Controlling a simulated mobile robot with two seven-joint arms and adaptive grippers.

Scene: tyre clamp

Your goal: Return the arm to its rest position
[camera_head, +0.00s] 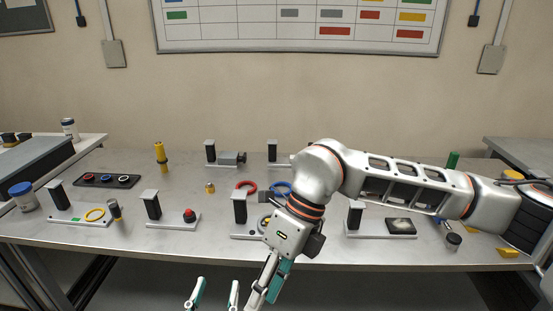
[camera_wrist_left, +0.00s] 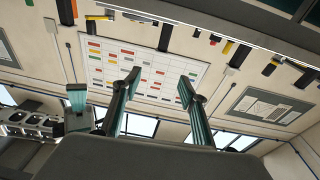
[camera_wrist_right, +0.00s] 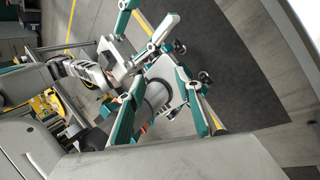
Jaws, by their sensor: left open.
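My left gripper (camera_head: 216,288) shows only as two upright fingertips at the bottom edge of the head view, in front of the bench. They stand apart with nothing between them. In the left wrist view its fingers (camera_wrist_left: 160,80) are spread and empty, pointing toward the wall. My right arm enters from the right of the head view, bends above the bench and points down. The right gripper (camera_head: 266,283) hangs in front of the bench edge, partly cut off. In the right wrist view its fingers (camera_wrist_right: 158,80) look spread, with the floor and parts of my body behind.
The bench (camera_head: 400,256) holds several small fixtures, including one with a red knob (camera_head: 189,215). A red ring (camera_head: 246,185) and blue ring (camera_head: 281,187) lie near the middle. A yellow cylinder (camera_head: 160,154) stands at the back. My right arm hides part of the bench.

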